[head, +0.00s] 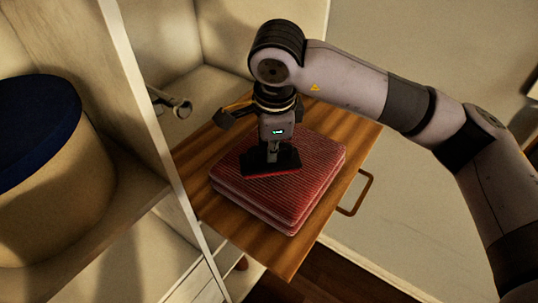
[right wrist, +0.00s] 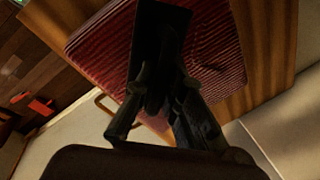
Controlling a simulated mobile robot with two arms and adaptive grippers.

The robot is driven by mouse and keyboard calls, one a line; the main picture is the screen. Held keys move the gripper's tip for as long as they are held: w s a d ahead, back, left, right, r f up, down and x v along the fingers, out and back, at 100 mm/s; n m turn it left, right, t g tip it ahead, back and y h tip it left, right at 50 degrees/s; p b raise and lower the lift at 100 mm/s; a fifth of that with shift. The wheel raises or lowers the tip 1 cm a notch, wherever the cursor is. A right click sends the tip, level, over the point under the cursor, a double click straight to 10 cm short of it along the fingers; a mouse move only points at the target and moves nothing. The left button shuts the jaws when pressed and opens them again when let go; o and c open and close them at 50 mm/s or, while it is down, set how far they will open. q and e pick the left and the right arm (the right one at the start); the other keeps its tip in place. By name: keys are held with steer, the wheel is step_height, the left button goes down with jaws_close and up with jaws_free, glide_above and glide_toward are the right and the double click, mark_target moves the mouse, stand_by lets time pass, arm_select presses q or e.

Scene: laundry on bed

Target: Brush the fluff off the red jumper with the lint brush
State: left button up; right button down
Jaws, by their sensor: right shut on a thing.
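The red jumper (head: 312,178) lies folded in a ribbed, flat block on a wooden surface. My right gripper (head: 272,143) points down over its far left part, shut on the dark lint brush (head: 272,163). The brush head is at the jumper's top face; whether it touches cannot be told. In the right wrist view the brush (right wrist: 160,35) runs up from between the fingers (right wrist: 160,88), across the jumper (right wrist: 215,50). No fluff can be made out. My left gripper is not in view.
The wooden surface (head: 252,245) has a handle (head: 357,195) on its right side. A pale shelf panel (head: 135,90) stands at its left. A round tan container with a blue lid (head: 38,115) sits on the left shelf.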

steer(key=shift+w+d+r, duration=0.1)
steer(key=shift+d+r, duration=0.05)
steer(key=shift+r, duration=0.25)
steer(key=shift+w+d+r, duration=0.1)
steer(key=shift+r, duration=0.3)
steer(key=shift+r+p, duration=0.55)
steer(key=shift+r, duration=0.25)
steer(key=shift+s+a+r+p, duration=0.1)
steer(key=shift+r+p, duration=0.2)
steer(key=shift+r, duration=0.7)
